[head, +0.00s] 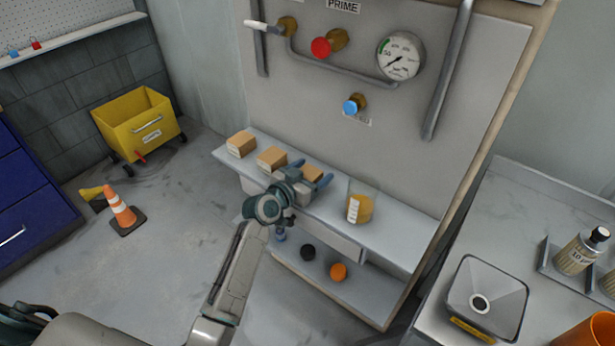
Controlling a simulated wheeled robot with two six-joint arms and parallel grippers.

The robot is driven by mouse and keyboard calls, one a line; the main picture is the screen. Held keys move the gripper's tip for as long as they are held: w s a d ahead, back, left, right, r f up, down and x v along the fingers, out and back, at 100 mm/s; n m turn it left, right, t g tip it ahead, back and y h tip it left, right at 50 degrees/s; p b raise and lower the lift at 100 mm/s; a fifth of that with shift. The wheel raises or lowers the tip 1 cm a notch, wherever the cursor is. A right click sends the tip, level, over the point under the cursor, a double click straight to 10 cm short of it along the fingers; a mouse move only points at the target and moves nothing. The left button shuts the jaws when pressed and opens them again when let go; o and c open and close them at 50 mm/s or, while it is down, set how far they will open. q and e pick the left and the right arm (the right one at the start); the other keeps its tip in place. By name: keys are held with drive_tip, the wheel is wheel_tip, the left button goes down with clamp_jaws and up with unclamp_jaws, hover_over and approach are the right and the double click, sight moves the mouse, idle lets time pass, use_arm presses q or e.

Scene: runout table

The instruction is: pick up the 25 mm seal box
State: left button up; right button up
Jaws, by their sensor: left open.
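Three small tan cardboard boxes stand in a row on the shelf: a left box (241,144), a middle box (271,158) and a right box (313,171). Their labels are too small to read, so I cannot tell which is the 25 mm seal box. My left gripper (310,174) is open at the right box, its blue-grey fingers spread on either side of it in the picture. The gripper and wrist hide part of that box. I cannot tell whether the fingers touch it. My right gripper is out of view.
A jar with amber contents (360,208) stands right of the gripper on the shelf (392,235). The panel (350,150) with pipes, valves and a gauge (399,56) rises behind. A black ball (308,252) and an orange ball (338,271) sit on the lower shelf.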

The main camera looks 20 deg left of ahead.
use_arm(q)
drive_tip(key=c, duration=1)
drive_tip(key=shift+r, duration=0.1)
drive_tip(key=shift+c, duration=0.2)
